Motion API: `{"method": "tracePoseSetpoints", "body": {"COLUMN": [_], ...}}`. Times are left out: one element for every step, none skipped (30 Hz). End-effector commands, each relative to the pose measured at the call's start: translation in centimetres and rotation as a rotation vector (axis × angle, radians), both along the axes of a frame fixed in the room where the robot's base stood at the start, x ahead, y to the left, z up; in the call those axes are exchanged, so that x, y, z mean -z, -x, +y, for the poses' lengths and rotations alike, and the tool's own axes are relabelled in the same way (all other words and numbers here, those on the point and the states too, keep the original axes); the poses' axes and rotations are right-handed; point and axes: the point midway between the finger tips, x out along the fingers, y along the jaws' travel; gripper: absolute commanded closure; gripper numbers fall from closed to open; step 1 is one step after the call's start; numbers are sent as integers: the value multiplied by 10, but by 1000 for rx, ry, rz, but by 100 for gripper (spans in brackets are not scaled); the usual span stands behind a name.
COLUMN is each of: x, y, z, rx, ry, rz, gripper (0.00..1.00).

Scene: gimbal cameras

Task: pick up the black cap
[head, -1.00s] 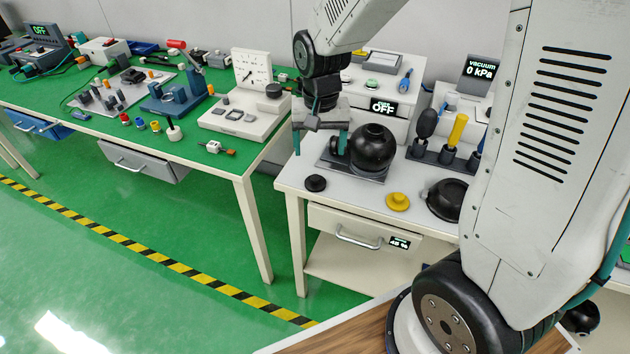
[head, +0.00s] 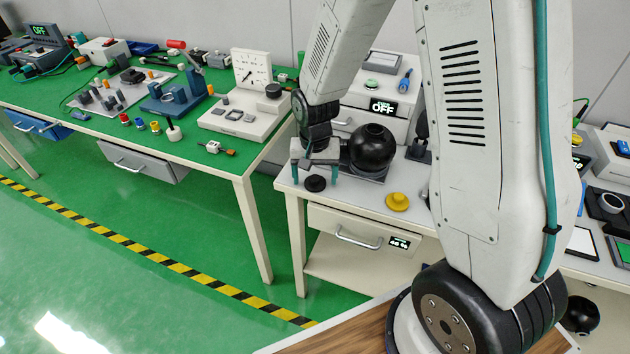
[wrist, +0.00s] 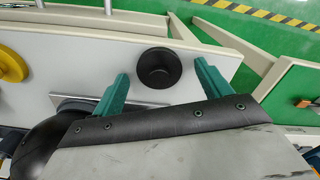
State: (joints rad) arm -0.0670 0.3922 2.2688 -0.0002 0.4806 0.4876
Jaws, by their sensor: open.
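The black cap (head: 315,183) lies on the white table top near its front left corner. It is a round black disc with a raised middle, and it also shows in the wrist view (wrist: 158,67), just beyond and between the fingertips. My gripper (head: 316,174) is above and just behind the cap in the head view, its teal fingers apart on either side of it. In the wrist view my gripper (wrist: 159,78) is open and empty, with the cap lying in line with the gap. I cannot tell the exact height above the table.
A black sphere (head: 372,147) on a dark plate stands close to the right of my gripper. A yellow cap (head: 397,201) lies to the right on the same white table (head: 352,196). A cabinet with an OFF display (head: 383,106) stands behind. The green-topped table (head: 225,160) is at left.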

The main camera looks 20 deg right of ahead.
Motion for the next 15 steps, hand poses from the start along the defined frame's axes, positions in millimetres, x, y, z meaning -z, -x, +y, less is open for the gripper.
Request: {"method": "tracePoseSetpoints", "body": {"x": [0, 0, 0, 0, 0, 0, 0, 0, 0, 0, 0, 0, 0, 0, 0], "y": [0, 0, 0, 0, 0, 0, 0, 0, 0, 0, 0, 0, 0, 0, 0], "z": [0, 0, 0, 0, 0, 0, 0, 0, 0, 0, 0, 0, 0, 0, 0], "rx": [0, 0, 0, 0, 0, 0, 0, 0, 0, 0, 0, 0, 0, 0, 0], "ry": [0, 0, 0, 0, 0, 0, 0, 0, 0, 0, 0, 0, 0, 0, 0], "rz": [0, 0, 0, 0, 0, 0, 0, 0, 0, 0, 0, 0, 0, 0, 0], "gripper": [23, 23, 23, 23, 26, 37, 45, 54, 65, 70, 70, 70, 70, 70, 70]}}
